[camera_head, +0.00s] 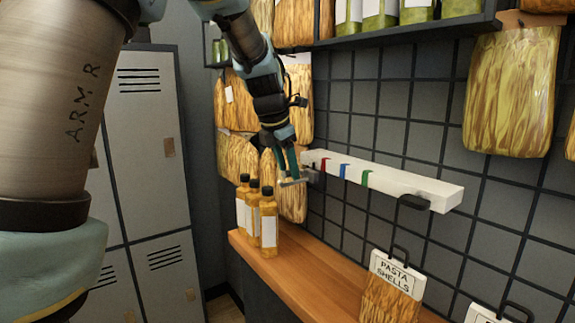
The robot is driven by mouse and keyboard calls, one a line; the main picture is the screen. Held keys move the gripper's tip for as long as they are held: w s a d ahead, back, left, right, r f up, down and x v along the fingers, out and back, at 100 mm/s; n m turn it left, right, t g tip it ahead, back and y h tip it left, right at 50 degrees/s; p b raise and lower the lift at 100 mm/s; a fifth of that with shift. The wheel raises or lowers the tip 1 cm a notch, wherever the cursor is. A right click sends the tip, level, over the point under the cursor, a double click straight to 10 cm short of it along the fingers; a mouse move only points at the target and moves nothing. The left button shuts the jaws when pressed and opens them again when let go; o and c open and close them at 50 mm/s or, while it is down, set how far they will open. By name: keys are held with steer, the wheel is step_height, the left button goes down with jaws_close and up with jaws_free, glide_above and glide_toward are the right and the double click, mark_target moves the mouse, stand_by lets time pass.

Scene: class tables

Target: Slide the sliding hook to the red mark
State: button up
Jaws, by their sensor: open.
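A white rail (385,180) runs along the tiled wall, with a red mark (324,164), a blue mark (343,170) and a green mark (365,178) on its left half. A black hook (413,202) hangs at the rail's right part, well to the right of the red mark. My gripper (295,181) is open beside the rail's left end, left of the red mark. A small dark grey piece (312,175) shows between it and the rail end; I cannot tell whether it is a second hook or part of my gripper.
Orange bottles (266,219) stand on the wooden counter (310,274) below my gripper. Pasta bags hang on the wall, and a pasta shells bag (390,290) stands at the front. A shelf (405,32) is above the rail. Grey lockers (150,130) stand at left.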

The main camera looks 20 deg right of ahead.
jaws_close()
stand_by(0.4)
stand_by(1.0)
